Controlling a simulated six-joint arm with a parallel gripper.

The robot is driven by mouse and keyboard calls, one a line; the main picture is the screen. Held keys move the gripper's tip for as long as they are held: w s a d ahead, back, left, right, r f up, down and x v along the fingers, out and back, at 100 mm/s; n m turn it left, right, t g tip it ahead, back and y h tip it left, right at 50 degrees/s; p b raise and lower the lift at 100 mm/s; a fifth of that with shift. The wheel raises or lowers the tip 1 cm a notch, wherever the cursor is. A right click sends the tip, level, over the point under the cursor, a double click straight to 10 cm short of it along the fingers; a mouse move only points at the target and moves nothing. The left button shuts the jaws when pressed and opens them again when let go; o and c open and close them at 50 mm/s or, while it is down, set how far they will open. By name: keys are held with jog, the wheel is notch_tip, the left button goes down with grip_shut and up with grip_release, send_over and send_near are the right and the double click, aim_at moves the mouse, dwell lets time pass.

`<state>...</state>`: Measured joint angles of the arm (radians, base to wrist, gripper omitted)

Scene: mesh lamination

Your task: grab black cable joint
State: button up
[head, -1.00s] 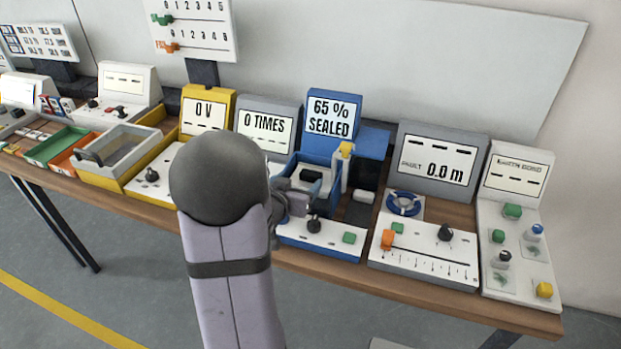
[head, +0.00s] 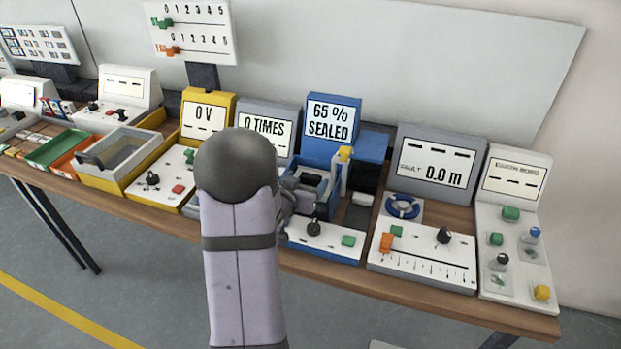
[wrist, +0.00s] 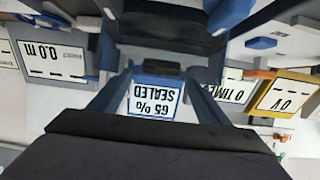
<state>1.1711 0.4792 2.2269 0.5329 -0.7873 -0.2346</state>
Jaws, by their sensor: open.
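The black cable joint (head: 312,180) is a small dark block in the blue station (head: 333,101), below the screen reading "65 % SEALED". A small dark block (wrist: 155,68), apparently the same joint, shows in the wrist view in front of the upside-down screen. My gripper (head: 294,194) is at the left front of the blue station, close to the joint and partly hidden by my arm.
A yellow-capped post (head: 345,155) stands just right of the joint. A white panel with a black knob (head: 313,228) and green button (head: 348,241) lies in front. A grey fault station (head: 438,163) is to the right, a yellow station (head: 207,110) to the left.

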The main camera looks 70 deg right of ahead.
aim_at(310, 177)
jog(key=shift+p+x, duration=0.3)
jog(key=shift+x, duration=1.2)
jog(key=c, duration=1.2)
jog(key=shift+o, duration=0.2)
jog(key=shift+r, duration=0.15)
